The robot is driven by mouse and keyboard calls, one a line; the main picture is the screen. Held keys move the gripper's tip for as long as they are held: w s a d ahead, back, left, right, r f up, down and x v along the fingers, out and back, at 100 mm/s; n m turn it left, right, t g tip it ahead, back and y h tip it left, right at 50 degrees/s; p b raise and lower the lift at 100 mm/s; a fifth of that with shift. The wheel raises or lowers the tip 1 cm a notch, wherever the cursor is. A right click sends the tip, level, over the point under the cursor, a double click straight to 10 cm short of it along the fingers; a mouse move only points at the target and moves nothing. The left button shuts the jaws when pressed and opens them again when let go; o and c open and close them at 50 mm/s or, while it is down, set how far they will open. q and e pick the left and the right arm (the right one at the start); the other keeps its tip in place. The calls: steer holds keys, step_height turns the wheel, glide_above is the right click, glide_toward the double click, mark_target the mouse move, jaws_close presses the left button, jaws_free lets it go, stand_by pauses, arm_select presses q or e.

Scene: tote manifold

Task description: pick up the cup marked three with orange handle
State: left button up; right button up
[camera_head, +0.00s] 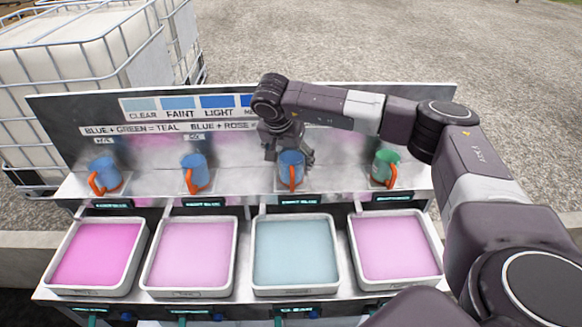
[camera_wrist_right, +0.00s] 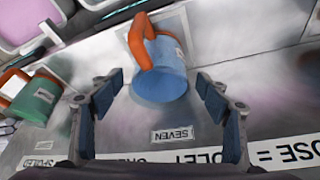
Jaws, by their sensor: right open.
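Four cups with orange handles stand in a row on the grey shelf (camera_head: 240,178). Three are blue: the far left cup (camera_head: 104,170), the second cup (camera_head: 194,168) and the third cup (camera_head: 291,170). The cup at the right (camera_head: 386,163) is green. My right gripper (camera_head: 289,154) is open just above and behind the third cup. In the right wrist view this blue cup (camera_wrist_right: 161,82) lies ahead between the spread fingers (camera_wrist_right: 158,97), with no grip on it. Its small label is unreadable. A tag reading SEVEN (camera_wrist_right: 172,135) is near it. I cannot read a three on any cup. My left gripper is out of view.
In front of the shelf are several white-rimmed trays, such as the blue-liquid tray (camera_head: 336,255) and a pink one (camera_head: 440,270). A lettered backboard (camera_head: 70,110) stands behind the cups. A caged white tank (camera_head: 140,60) is at the back left.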

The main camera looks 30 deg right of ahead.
steer(key=c, duration=1.4)
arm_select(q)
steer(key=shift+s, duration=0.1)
